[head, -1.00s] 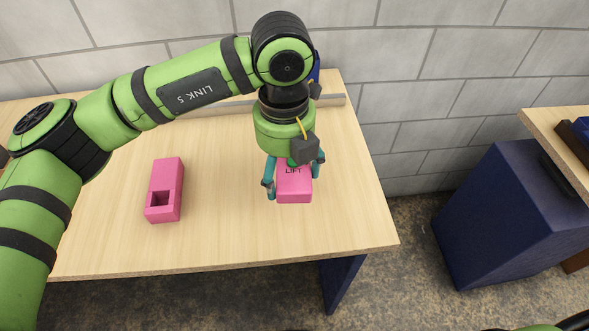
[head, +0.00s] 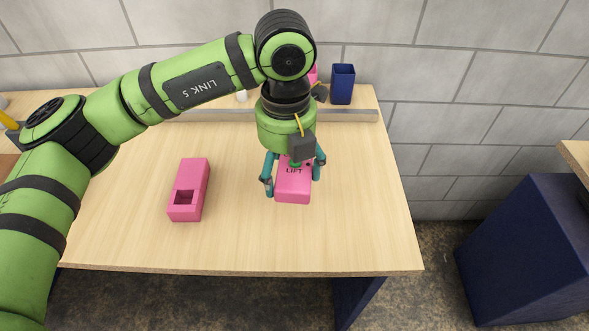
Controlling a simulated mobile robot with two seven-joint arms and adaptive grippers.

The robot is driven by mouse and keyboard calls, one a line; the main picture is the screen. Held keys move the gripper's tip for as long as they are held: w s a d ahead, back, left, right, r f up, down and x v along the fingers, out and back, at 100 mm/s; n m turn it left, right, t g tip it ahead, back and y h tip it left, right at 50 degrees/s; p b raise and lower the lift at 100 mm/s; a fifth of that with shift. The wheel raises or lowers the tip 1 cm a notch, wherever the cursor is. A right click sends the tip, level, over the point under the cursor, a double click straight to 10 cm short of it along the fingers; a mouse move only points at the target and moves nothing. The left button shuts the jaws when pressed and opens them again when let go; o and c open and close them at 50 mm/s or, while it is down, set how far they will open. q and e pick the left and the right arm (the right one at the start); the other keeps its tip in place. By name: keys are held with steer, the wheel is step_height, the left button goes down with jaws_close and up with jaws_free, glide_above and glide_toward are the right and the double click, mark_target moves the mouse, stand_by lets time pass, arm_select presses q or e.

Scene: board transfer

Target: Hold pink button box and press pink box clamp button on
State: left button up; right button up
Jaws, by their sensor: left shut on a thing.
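I cannot tell whether the box touches the table. A second pink block (head: 190,172) with a square opening at its near end lies on the table to the left, apart from the gripper. My right gripper is out of view.
The wooden table (head: 365,200) is bare right of the box and between the pink things. A dark blue cabinet (head: 520,250) stands off to the right.

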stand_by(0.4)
arm_select(q)
steer(key=b, duration=0.8)
glide_above(288, 213)
steer(key=shift+f, duration=4.3)
steer(key=shift+f+b, duration=0.25)
steer(key=shift+b, duration=0.05)
steer(key=shift+f+b, duration=0.85)
steer(key=shift+f, duration=0.05)
steer(key=o, duration=1.4)
steer(key=shift+r, duration=0.1)
steer(key=shift+c, duration=0.2)
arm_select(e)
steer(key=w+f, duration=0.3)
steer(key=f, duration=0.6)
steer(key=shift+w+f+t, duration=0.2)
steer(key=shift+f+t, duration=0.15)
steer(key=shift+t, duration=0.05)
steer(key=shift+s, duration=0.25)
